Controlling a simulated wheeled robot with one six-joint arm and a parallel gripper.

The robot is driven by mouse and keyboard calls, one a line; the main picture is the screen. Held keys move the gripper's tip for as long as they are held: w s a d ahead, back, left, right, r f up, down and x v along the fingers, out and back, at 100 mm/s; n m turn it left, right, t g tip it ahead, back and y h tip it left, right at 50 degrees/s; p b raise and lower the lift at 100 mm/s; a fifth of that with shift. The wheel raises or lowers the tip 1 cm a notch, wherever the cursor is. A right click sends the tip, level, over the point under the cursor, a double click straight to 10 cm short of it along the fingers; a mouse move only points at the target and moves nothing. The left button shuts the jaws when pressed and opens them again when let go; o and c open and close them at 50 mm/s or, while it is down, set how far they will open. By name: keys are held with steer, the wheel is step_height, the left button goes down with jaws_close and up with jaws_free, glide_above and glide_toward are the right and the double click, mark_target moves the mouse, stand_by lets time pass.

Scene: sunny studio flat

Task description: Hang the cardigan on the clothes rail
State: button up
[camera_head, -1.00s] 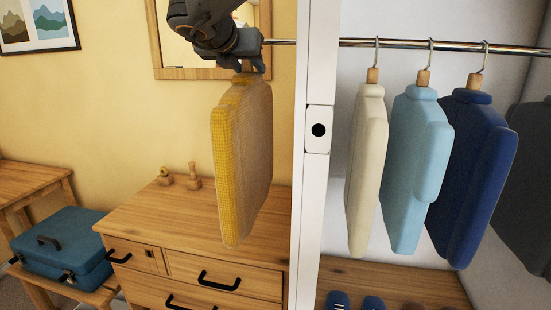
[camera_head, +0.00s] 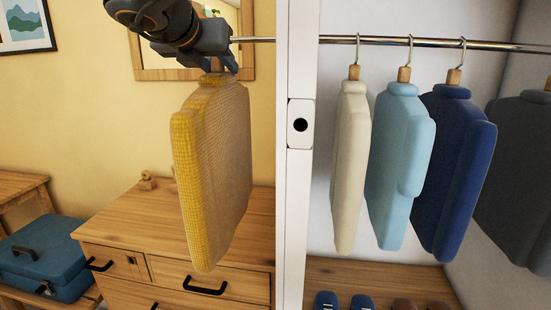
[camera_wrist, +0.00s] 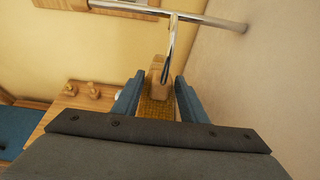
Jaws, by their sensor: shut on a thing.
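The yellow cardigan (camera_head: 212,165) hangs upright below my gripper (camera_head: 222,68), left of a white post in the head view. My gripper is shut on the wooden neck of its hanger; this neck (camera_wrist: 157,72) shows between the fingers (camera_wrist: 157,95) in the wrist view. The metal hook (camera_wrist: 171,45) rises from it and overlaps the rail's line; I cannot tell whether they touch. The clothes rail (camera_head: 330,41) runs across the top, behind the post, and its end also shows in the wrist view (camera_wrist: 215,22).
Cream (camera_head: 349,165), light blue (camera_head: 400,165) and navy (camera_head: 452,175) garments hang right of the white post (camera_head: 296,190); a dark grey one (camera_head: 515,165) is farther right. A drawer chest (camera_head: 110,235) stands behind the cardigan. Shoes (camera_head: 362,301) sit low in the wardrobe.

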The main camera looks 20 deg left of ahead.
steer(key=shift+s+d+b, duration=0.2)
steer(key=shift+s+d, duration=0.05)
steer(key=shift+s, duration=1.9)
steer(key=shift+s+d+b, duration=0.2)
steer(key=shift+s+d, duration=0.05)
steer(key=shift+s, duration=1.95)
steer(key=shift+s+d+b, duration=0.2)
steer(key=shift+s+d, duration=0.05)
steer(key=shift+s, duration=1.9)
steer(key=shift+r, duration=0.1)
step_height(320, 180, up, 10)
steer(key=p, duration=0.6)
steer(key=shift+w+a+p, duration=0.15)
steer(key=shift+p, duration=0.15)
steer(key=shift+a, duration=0.1)
